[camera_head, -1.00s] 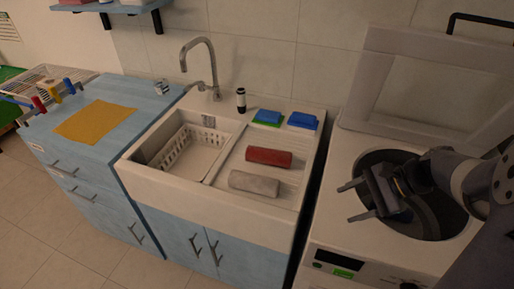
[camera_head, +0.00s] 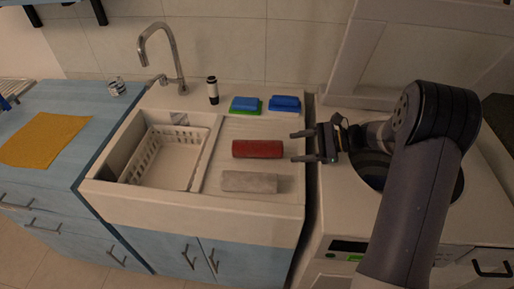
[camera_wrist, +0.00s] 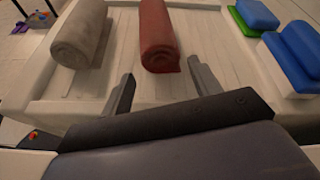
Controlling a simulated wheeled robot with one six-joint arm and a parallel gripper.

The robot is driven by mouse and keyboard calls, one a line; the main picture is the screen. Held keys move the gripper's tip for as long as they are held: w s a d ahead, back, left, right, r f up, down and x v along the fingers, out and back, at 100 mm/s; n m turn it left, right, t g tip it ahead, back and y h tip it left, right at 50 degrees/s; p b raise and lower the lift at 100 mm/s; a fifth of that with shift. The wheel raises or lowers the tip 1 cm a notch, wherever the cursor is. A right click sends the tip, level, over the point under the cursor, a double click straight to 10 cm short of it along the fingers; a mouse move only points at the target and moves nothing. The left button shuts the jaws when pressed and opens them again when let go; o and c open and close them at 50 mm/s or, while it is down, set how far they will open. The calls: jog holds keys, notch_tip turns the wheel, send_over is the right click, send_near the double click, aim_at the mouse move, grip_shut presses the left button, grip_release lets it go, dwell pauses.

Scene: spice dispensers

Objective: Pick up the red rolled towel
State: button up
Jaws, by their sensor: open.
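The red rolled towel (camera_head: 257,149) lies on the ridged drainboard of the white sink, behind a grey rolled towel (camera_head: 249,182). My gripper (camera_head: 296,147) is open and empty just to the right of the red towel, with its fingers pointing at the towel's right end. In the wrist view the red towel (camera_wrist: 158,38) lies ahead, roughly in line with the gap between my fingertips (camera_wrist: 163,80). The fingertips appear close to its near end, but I cannot tell the exact distance. The grey towel (camera_wrist: 81,36) lies to its left there.
Blue and green sponges (camera_head: 246,105) and another blue sponge (camera_head: 285,104) lie behind the red towel. A dark-capped bottle (camera_head: 212,90) stands by the faucet (camera_head: 171,55). A white basket (camera_head: 166,155) sits in the basin. A white washing machine (camera_head: 338,213) stands to the right.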

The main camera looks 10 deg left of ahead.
aim_at(258, 149)
jog(key=p+x, duration=0.1)
jog(key=x, duration=0.4)
jog(key=shift+a+r, duration=0.1)
jog(key=shift+c, duration=0.2)
jog(key=c, duration=0.8)
